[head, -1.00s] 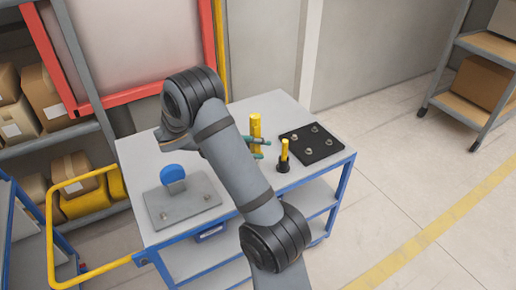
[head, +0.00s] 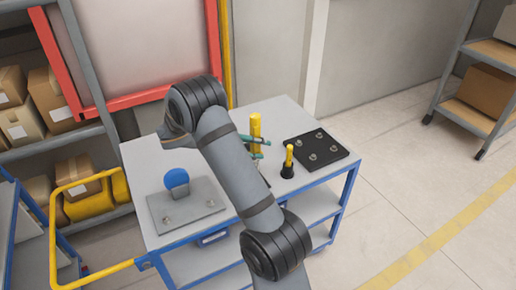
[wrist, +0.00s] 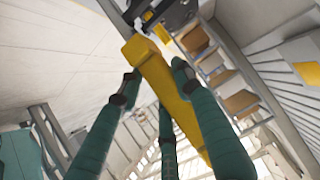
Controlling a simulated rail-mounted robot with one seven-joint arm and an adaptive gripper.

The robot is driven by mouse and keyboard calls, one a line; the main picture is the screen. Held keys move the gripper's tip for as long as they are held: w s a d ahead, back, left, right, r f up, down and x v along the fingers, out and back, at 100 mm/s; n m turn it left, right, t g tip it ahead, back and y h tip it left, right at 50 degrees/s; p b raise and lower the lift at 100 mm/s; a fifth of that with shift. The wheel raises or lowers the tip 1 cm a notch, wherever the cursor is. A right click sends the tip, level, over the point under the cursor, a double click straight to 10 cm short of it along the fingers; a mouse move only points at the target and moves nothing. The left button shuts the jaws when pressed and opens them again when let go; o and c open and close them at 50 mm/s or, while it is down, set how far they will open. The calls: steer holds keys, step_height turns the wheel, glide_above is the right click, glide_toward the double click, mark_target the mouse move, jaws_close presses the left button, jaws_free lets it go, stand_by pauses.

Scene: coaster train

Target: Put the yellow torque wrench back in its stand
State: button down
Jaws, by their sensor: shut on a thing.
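The yellow torque wrench (head: 255,127) stands about upright over the cart top in the head view. My gripper (head: 259,143) is shut on it, with teal fingers around its yellow body. In the wrist view the yellow body (wrist: 165,82) runs between the teal fingers, with a dark part at its upper end. Its lower end is hidden behind my arm in the head view, so I cannot tell whether it touches the cart. A round black base (head: 287,172) with a shorter yellow post (head: 289,155) in it stands to the right, apart from the wrench. I cannot tell if this base is the stand.
A black plate (head: 299,143) with several bolts lies at the cart's back right. A grey plate (head: 190,206) with a blue round-topped piece (head: 176,179) lies at the left. The cart top (head: 322,176) is bare at the right front. Shelves with boxes stand behind.

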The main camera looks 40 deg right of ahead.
steer(key=shift+w+d+r, duration=0.1)
steer(key=shift+w+d, duration=0.1)
steer(key=shift+w, duration=1.15)
steer(key=shift+w+d, duration=0.1)
steer(key=shift+w, duration=0.5)
steer(key=shift+b, duration=0.75)
steer(key=shift+f+b, duration=0.8)
steer(key=shift+b, duration=0.35)
stand_by(1.0)
steer(key=c, duration=1.1)
jaws_free()
steer(key=shift+f, duration=0.1)
